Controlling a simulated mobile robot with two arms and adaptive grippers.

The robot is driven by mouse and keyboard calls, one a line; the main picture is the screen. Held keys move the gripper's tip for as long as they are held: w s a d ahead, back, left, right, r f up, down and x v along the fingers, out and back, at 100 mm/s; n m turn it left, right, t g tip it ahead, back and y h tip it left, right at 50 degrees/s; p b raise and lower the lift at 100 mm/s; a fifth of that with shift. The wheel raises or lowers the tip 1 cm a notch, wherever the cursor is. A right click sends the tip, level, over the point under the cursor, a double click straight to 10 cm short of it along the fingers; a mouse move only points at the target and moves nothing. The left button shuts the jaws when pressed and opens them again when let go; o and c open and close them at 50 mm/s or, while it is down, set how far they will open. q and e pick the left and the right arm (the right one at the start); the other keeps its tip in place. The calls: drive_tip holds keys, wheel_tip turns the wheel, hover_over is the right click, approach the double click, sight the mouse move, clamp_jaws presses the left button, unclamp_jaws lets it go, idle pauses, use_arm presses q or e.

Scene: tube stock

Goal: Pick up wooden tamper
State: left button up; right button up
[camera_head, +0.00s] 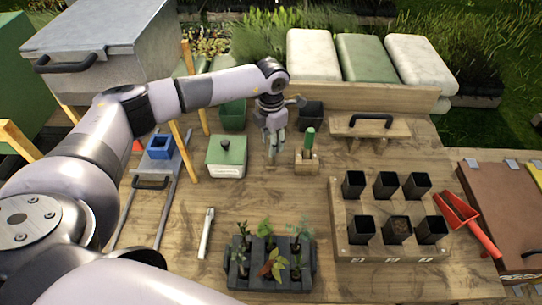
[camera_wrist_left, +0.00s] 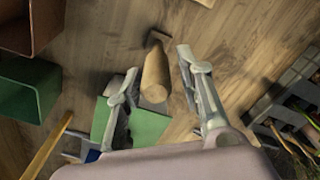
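The wooden tamper (camera_wrist_left: 157,75) shows in the left wrist view as a light brown rounded handle pointing toward the camera, with a flat foot at its far end on the wooden table. My left gripper (camera_wrist_left: 158,63) is open, with one finger on each side of the handle and visible gaps to it. In the head view my left gripper (camera_head: 272,148) points down over the table between the green-lidded box and the wooden block with a green handle. It mostly hides the tamper there. My right gripper is in neither view.
The green-lidded box (camera_head: 226,158) stands close on the left, the wooden block (camera_head: 306,163) close on the right. Green pot (camera_head: 232,115) and dark pot (camera_head: 311,114) stand behind. A seedling tray (camera_head: 242,285) and a rack of black pots (camera_head: 345,212) are nearer.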

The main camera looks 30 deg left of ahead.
use_arm(q)
drive_tip(key=shift+w+a+f, duration=0.15)
drive_tip(key=c, duration=0.4)
clamp_jaws()
